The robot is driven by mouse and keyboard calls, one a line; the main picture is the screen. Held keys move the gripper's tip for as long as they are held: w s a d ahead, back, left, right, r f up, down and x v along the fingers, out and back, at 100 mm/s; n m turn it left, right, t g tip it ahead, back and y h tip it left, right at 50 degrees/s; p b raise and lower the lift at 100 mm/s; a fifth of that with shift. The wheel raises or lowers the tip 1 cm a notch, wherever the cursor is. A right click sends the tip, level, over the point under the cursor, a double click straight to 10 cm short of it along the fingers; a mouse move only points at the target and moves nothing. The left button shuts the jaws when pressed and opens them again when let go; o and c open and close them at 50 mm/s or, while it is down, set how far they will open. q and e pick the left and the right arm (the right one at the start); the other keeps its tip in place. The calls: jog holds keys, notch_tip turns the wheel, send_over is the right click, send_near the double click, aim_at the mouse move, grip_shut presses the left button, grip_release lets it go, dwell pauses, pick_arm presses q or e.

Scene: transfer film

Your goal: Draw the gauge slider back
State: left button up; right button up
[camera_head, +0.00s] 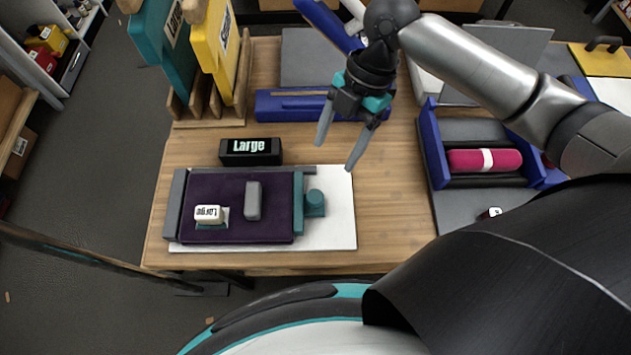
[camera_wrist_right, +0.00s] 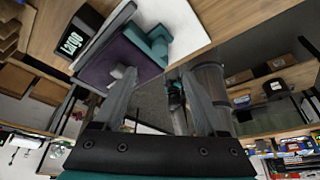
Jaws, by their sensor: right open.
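The gauge is a white board (camera_head: 335,228) on the wooden table, with a grey end stop (camera_head: 176,205) at its left. The slider also shows in the wrist view (camera_wrist_right: 150,45). My right gripper (camera_head: 339,148) is open and empty, above and slightly behind the knob, apart from it. My left gripper is not in view.
A grey block (camera_head: 253,201) and a small label block (camera_head: 209,214) sit on the pad. A black "Large" sign (camera_head: 250,152) stands behind it. A blue tray (camera_head: 310,105) lies farther back. A magenta roll (camera_head: 484,160) lies in a blue holder at right. Bare wood lies right of the board.

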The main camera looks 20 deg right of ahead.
aim_at(316, 196)
jog(key=x, duration=1.2)
jog(key=shift+s+a+f, duration=0.1)
jog(key=shift+a+f, duration=0.05)
jog(key=shift+f, duration=0.2)
grip_shut()
dwell(0.7)
